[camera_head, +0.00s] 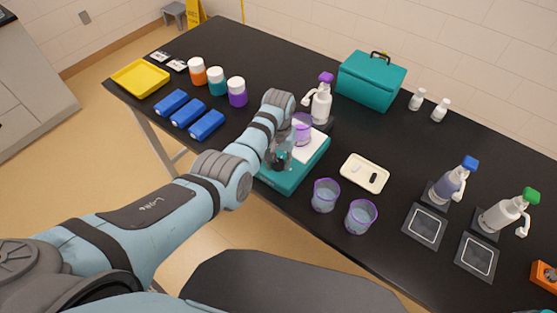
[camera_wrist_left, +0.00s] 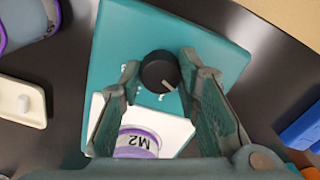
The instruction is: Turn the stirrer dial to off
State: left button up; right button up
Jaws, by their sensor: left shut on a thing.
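The teal stirrer (camera_head: 304,172) stands on the black table and also shows in the left wrist view (camera_wrist_left: 120,35). Its black round dial (camera_wrist_left: 160,72) has a white pointer line aimed to the lower right in that view. My left gripper (camera_head: 279,157) is over the dial end of the stirrer. In the left wrist view its two fingers (camera_wrist_left: 160,65) are shut on the dial, one on each side. A beaker labelled M2 (camera_wrist_left: 138,141) with a purple rim stands on the stirrer's white plate (camera_head: 313,147). The small marks around the dial are too small to read. My right gripper is not in view.
Two purple-rimmed beakers (camera_head: 325,195) (camera_head: 361,217) and a cream tray (camera_head: 365,173) stand right of the stirrer. A purple-capped bottle (camera_head: 320,104) stands behind it.

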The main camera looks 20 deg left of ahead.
aim_at(278, 162)
pick_arm(q)
jog(key=shift+w+r, duration=0.1)
jog(key=shift+w, duration=0.05)
dwell(0.3)
jog(key=o, duration=1.2)
notch_tip(278, 162, up, 12)
jog(key=shift+f, duration=0.1)
